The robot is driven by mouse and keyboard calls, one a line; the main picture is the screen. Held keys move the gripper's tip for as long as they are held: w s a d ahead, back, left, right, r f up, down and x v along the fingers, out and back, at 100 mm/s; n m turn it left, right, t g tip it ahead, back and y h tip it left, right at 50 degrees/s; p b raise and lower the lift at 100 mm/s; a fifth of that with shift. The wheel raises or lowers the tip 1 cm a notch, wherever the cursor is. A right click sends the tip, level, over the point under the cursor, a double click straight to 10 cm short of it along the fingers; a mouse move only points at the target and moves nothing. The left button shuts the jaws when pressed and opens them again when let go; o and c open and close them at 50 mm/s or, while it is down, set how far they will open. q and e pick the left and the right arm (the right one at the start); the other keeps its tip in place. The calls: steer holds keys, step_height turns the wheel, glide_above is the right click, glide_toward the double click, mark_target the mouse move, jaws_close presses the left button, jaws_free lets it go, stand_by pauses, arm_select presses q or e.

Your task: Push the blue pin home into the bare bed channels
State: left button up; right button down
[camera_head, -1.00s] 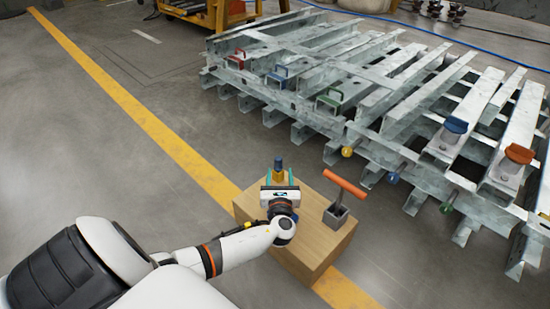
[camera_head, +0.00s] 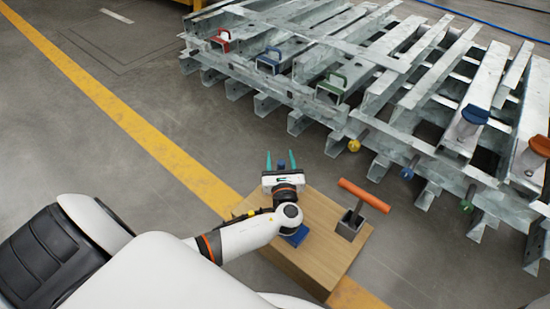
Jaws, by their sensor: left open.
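A blue-tipped pin (camera_head: 408,173) sticks out from the near edge of the galvanized steel bed (camera_head: 330,58), between a yellow-tipped pin (camera_head: 354,145) and a green-tipped one (camera_head: 467,204). My left gripper (camera_head: 281,161) is open at the far-left part of the wooden box, well left of the blue-tipped pin and apart from the bed. Its two teal fingers are spread. A small blue part shows low between them; I cannot tell what it belongs to. My right gripper is not in view.
On the wooden box (camera_head: 318,262), an orange-handled tool (camera_head: 364,195) stands in a grey holder (camera_head: 350,225). A blue piece (camera_head: 297,235) lies partly under my left wrist. Red, blue and green handles sit on the bed. The floor left of the box is clear.

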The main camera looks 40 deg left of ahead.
arm_select(q)
steer(key=shift+r, duration=0.1)
steer(key=c, duration=1.1)
steer(key=shift+r, duration=0.1)
